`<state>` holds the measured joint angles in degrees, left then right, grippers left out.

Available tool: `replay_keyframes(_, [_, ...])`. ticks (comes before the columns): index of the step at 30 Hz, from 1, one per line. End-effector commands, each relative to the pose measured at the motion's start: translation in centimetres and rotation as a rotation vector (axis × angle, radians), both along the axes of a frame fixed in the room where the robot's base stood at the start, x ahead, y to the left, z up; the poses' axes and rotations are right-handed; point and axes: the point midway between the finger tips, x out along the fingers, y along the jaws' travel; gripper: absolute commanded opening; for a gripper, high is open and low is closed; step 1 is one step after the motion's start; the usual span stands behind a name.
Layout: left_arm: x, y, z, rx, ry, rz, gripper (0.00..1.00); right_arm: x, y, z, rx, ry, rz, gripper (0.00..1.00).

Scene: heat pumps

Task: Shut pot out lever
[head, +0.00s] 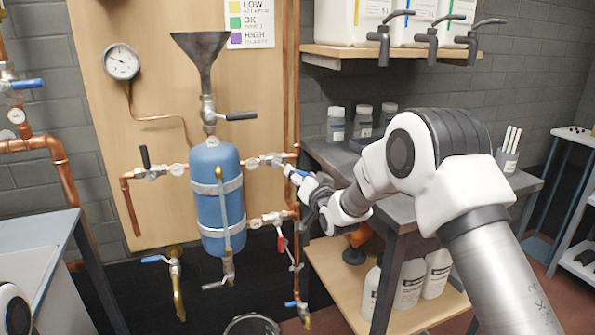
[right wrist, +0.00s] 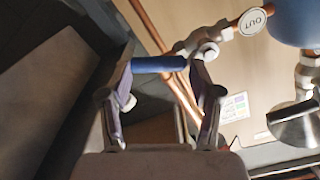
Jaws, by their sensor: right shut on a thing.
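The pot out lever (head: 296,174) is a blue handle on a valve in the copper pipe to the right of the blue pot (head: 218,195). It slants down to the right from the valve, and its lower end is partly hidden by my right gripper (head: 312,188). In the right wrist view, the blue handle (right wrist: 160,64) lies across between the two fingers of my right gripper (right wrist: 163,68), which is shut on it. A round tag marked OUT (right wrist: 252,21) hangs on the pipe beside the valve. My left gripper is not in view.
A lower valve with a red lever (head: 281,243) sits below on the pipework. A vertical copper pipe (head: 291,80) runs close to my right gripper. A dark table (head: 330,155) stands to the right under my arm. A funnel (head: 203,55) tops the pot.

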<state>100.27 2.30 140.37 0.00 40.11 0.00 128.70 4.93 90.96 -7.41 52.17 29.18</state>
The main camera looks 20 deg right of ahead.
Motion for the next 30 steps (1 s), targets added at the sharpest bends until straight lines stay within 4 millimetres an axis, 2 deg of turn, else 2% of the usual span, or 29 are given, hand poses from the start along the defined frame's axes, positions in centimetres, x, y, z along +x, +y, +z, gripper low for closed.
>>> replay_keyframes(1, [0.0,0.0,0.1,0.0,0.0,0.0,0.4,0.1,-0.2,0.4,0.048,-0.011,-0.006,0.01])
replay_keyframes(11, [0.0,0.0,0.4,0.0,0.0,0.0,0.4,0.1,1.0,-1.2,0.361,-0.001,-0.004,0.01])
replay_keyframes(30, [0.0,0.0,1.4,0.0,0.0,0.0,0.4,0.0,4.1,-2.9,0.928,0.023,0.003,0.0])
